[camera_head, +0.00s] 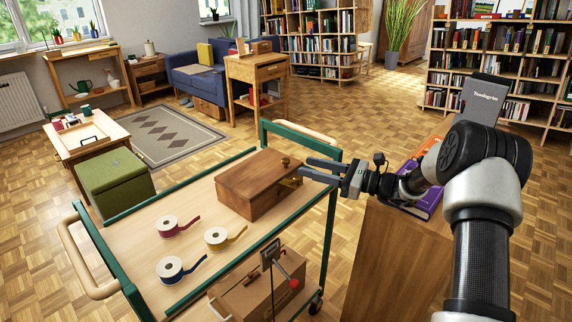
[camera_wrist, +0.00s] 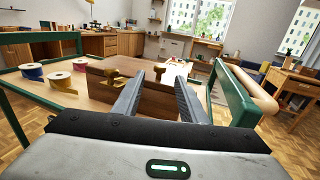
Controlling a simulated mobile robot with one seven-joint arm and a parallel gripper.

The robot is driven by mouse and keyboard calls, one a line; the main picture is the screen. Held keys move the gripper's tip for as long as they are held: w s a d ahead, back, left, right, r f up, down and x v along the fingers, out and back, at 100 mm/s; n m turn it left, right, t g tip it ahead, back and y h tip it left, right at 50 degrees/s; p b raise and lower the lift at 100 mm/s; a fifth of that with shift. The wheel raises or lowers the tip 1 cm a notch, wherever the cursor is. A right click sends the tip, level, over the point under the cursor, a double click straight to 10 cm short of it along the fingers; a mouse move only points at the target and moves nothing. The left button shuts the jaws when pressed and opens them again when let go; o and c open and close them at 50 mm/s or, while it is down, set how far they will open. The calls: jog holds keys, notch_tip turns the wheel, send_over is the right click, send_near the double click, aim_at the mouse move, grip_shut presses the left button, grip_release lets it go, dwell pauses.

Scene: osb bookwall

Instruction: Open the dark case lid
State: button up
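The dark case (camera_head: 258,184) is a brown wooden box with its lid shut, standing on the top of a green-framed cart (camera_head: 146,226). A brass knob and latch (camera_head: 287,163) sit at its right side. In the wrist view the case (camera_wrist: 150,99) lies straight ahead, with the brass fitting (camera_wrist: 112,78) left of my fingers. My gripper (camera_head: 308,171) is at the right of the case, its fingers spread and pointing toward the brass fitting. The fingers also show apart in the wrist view (camera_wrist: 154,92), with nothing between them. I cannot tell whether a fingertip touches the case.
Three ribbon rolls, red (camera_head: 168,226), yellow (camera_head: 216,239) and blue (camera_head: 171,269), lie on the cart left of the case. The cart's green rail (camera_head: 300,139) rises behind it. Books lie on a wooden cabinet (camera_head: 395,262) at right.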

aim_at(286, 159)
jog(key=b+x, duration=0.1)
jog(key=x, duration=0.7)
jog(key=shift+w+a, duration=0.15)
jog(key=shift+a, duration=0.15)
grip_shut()
